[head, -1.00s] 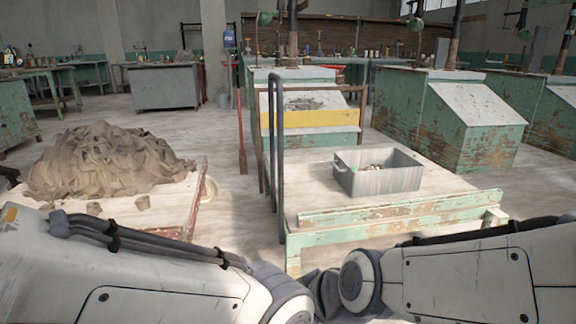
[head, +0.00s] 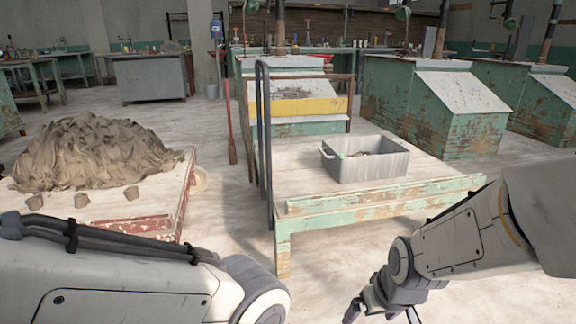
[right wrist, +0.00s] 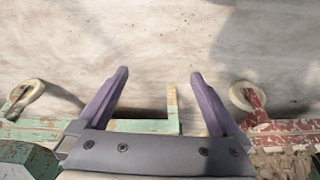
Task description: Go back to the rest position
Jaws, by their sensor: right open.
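My right arm comes in from the right, and its gripper (head: 382,312) is partly cut off by the bottom edge of the head view. In the right wrist view the two fingers of the right gripper (right wrist: 159,74) stand wide apart with nothing between them, above bare floor (right wrist: 160,40). My left arm crosses the lower left of the head view; its gripper is out of frame. A grey bin (head: 368,168) with small items inside stands on the worn green-framed table (head: 385,198). A heap of clay (head: 95,155) lies on a low red-sided cart (head: 165,222).
Several small clay pieces (head: 131,193) lie at the cart's front. A dark bent rail (head: 266,150) rises at the table's left edge. Wheels of both carts show in the right wrist view. Open floor (head: 225,215) lies between cart and table. Green cabinets (head: 455,120) stand behind.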

